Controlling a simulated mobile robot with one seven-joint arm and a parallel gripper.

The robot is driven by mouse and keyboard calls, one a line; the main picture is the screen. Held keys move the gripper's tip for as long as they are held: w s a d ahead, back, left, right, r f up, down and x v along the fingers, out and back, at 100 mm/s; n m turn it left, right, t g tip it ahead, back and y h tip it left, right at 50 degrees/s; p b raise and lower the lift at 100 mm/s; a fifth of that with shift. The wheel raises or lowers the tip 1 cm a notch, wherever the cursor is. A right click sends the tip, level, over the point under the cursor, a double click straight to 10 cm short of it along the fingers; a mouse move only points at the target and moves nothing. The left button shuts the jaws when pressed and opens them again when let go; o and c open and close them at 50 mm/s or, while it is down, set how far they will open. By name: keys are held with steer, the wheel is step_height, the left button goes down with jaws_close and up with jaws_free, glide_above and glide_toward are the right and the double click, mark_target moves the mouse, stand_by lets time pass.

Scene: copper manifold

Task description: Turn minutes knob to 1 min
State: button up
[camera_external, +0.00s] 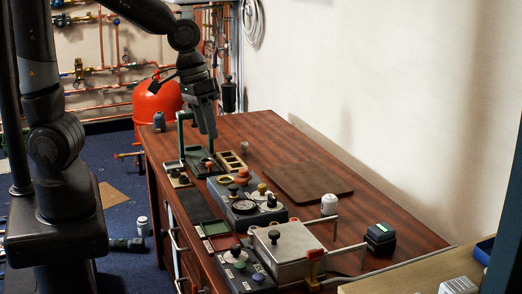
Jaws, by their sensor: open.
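A dark grey box (260,217) with a round dial (243,206) and several coloured knobs sits near the middle of the wooden bench. An orange-red knob (242,174), a yellow knob (262,188) and a black knob (272,200) stand on it. I cannot tell which knob is the minutes knob; no labels are readable. My gripper (211,146) points down above the far part of the bench, behind the dial box and apart from it. It is open, and nothing shows between its fingers, which are small and dark here.
A dark board (308,182) lies at the right of the bench. A green upright stand (181,135) is beside my gripper.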

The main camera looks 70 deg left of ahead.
steer(key=n+g+y, duration=0.1)
steer(key=g+y, duration=0.1)
glide_above(235, 246)
step_height(235, 246, down, 14)
step_height(235, 246, down, 11)
steer(key=shift+w+f, duration=0.15)
jaws_close()
steer(key=shift+m, duration=0.4)
steer(key=m, duration=1)
steer(key=shift+m, duration=0.4)
stand_by(0.4)
